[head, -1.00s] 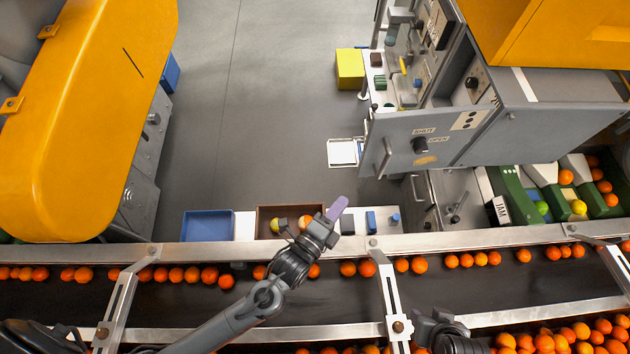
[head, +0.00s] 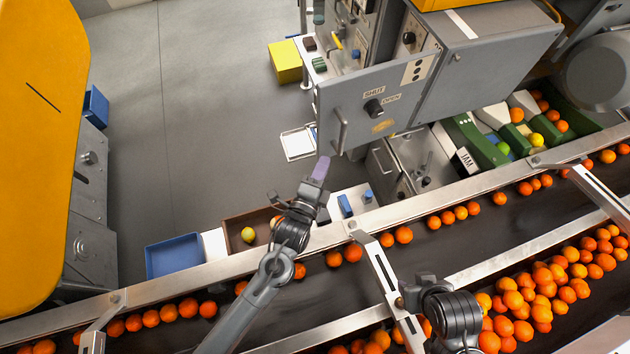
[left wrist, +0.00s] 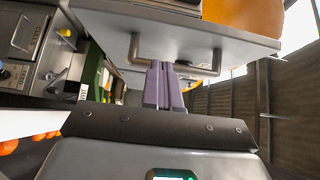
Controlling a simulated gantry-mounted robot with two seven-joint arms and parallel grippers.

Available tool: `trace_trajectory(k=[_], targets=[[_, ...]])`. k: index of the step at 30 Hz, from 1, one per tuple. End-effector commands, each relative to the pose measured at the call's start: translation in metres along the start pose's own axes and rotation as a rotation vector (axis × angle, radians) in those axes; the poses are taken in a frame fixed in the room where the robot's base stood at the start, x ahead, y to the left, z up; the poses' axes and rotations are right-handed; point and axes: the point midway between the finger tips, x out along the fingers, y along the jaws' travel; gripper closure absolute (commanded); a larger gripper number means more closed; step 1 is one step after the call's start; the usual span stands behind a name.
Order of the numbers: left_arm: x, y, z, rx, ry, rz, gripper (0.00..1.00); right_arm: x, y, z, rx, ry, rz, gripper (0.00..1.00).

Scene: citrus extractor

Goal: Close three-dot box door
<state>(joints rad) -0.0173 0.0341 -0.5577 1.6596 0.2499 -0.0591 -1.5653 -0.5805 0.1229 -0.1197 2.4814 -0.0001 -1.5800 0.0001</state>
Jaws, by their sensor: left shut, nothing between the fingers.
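The grey door panel (head: 360,100) carries the three-dot label (head: 418,70), a dark knob between SHUT and OPEN labels, and a bar handle (head: 340,130). The panel stands out at an angle from the grey box (head: 490,65) on its right. My left gripper (head: 320,168) is shut and empty, its purple fingers pointing up just below and left of the handle. In the left wrist view, the fingers (left wrist: 163,85) overlap the handle (left wrist: 140,50); I cannot tell whether they touch it. My right gripper (head: 428,288) is at the lower middle, its jaws unclear.
The conveyor (head: 330,285) with oranges and metal rails runs across the front. A blue tray (head: 174,257) and a brown tray (head: 235,235) with fruit sit behind the rail. A yellow box (head: 285,62) stands on the floor. Open floor (head: 200,120) lies left of the door.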

Motion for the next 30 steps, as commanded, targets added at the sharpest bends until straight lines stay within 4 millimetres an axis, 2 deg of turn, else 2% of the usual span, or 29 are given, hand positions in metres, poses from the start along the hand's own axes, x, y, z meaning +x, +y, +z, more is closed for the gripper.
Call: trace_trajectory(k=[3, 12, 30], targets=[[0.021, 0.0, 0.0, -0.001, -0.002, -0.001, 1.0, 0.003, 0.0, 0.001, 0.0, 0.0, 0.0, 0.57], [0.043, 0.001, 0.024, 0.001, -0.001, 0.001, 1.0, 0.005, -0.001, 0.001, 0.001, 0.0, -0.001, 0.57], [0.046, 0.0, 0.032, 0.001, 0.001, 0.0, 1.0, 0.004, -0.001, 0.001, 0.003, 0.0, -0.003, 0.57]])
